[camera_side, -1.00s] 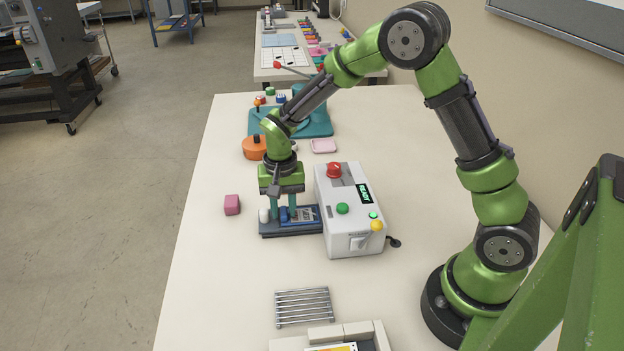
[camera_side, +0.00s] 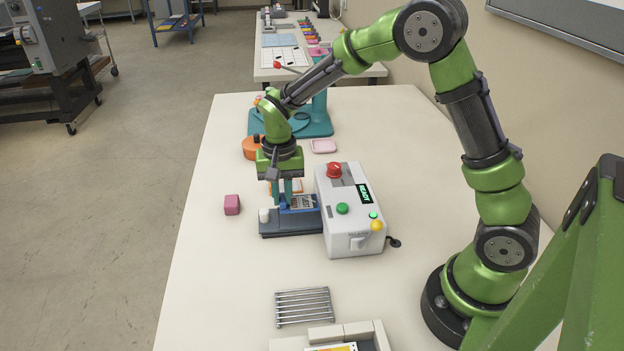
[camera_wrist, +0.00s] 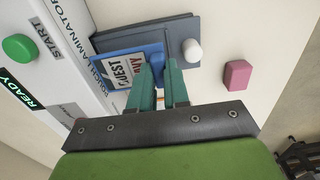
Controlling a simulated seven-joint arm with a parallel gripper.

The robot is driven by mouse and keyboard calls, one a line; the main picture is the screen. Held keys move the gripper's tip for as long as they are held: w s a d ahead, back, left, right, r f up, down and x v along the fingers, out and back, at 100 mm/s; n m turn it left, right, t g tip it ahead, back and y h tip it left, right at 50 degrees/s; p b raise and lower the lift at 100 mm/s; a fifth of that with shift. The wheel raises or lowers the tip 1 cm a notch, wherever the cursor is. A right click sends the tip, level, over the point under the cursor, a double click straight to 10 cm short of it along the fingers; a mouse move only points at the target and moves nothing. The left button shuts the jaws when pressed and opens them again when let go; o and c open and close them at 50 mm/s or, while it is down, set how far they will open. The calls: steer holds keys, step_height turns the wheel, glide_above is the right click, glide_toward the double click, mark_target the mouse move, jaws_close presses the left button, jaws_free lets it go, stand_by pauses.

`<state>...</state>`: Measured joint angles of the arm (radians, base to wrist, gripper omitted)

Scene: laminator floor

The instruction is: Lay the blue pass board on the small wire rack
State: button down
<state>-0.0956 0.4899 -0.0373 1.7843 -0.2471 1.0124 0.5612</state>
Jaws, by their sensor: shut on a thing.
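The blue pass board (camera_side: 301,204) carries a white printed card and is tilted above the dark tray of the laminator. My gripper (camera_side: 286,199) is shut on its edge. In the wrist view the blue board (camera_wrist: 154,52) lies between my teal fingertips (camera_wrist: 159,68), with the card reading "GUEST". The laminator's dark tray (camera_side: 275,230) is just below the board; I cannot tell if they still touch. The small wire rack (camera_side: 303,306), silver bars, lies bare on the near part of the table.
The white laminator (camera_side: 347,212) with red, green and yellow buttons stands right of the tray. A pink block (camera_side: 232,205) lies to the left. A white knob (camera_side: 264,215) stands on the tray. The table between tray and rack is clear.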

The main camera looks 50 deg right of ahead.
steer(key=r, duration=0.5)
steer(key=shift+a+r, duration=0.4)
steer(key=s+a+r+n, duration=0.1)
steer(key=s+a+n, duration=0.1)
steer(key=a, duration=0.3)
steer(key=m, duration=0.2)
glide_above(284, 306)
step_height(284, 306, down, 3)
steer(key=shift+f, duration=4)
steer(key=shift+f, duration=0.1)
steer(key=c, duration=1.1)
jaws_free()
